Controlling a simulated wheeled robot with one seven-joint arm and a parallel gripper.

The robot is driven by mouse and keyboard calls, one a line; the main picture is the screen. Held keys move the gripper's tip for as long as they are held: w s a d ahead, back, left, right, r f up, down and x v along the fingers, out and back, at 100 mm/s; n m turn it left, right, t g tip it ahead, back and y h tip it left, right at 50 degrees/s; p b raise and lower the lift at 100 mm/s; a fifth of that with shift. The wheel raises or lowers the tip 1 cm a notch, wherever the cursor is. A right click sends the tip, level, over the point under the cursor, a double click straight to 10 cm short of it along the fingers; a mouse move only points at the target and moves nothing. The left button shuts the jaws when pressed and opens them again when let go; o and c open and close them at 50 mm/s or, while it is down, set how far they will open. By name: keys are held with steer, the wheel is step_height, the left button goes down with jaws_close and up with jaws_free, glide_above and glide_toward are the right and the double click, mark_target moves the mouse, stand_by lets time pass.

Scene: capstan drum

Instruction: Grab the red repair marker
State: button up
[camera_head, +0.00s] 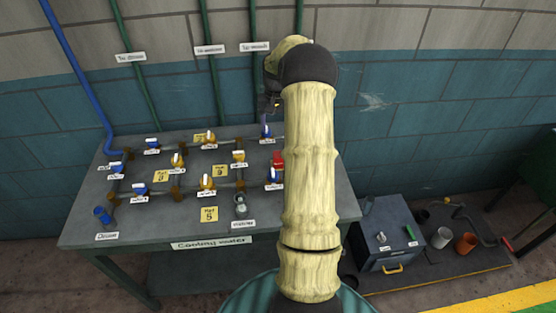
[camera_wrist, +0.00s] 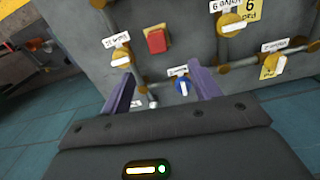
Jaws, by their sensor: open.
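A small red block, which looks like the red repair marker (camera_head: 278,158), is at the right part of the pipe table, just left of my arm. A blue valve handle (camera_wrist: 183,87) shows between the fingers in that picture. In the head view my arm hides most of the gripper, near the table's back edge.
The grey table (camera_head: 130,228) carries brown-jointed pipes with blue and yellow valves, labels and yellow tags close around the marker. A blue riser pipe (camera_head: 75,75) stands at left. A grey box (camera_head: 388,225) and cups are on a low mat at right.

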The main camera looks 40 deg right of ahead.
mark_target(278, 154)
steer(key=shift+a, duration=0.1)
step_height(278, 154, down, 12)
steer(key=p, duration=0.3)
steer(key=shift+f, duration=0.1)
stand_by(0.3)
steer(key=shift+f, duration=0.1)
steer(key=shift+d+f+p, duration=0.25)
steer(key=shift+f+p, duration=0.4)
steer(key=shift+f, duration=0.6)
steer(key=shift+d+f+p, duration=0.2)
steer(key=shift+f+p, duration=0.4)
steer(key=shift+f, duration=0.65)
steer(key=c, duration=1.1)
steer(key=shift+r, duration=0.1)
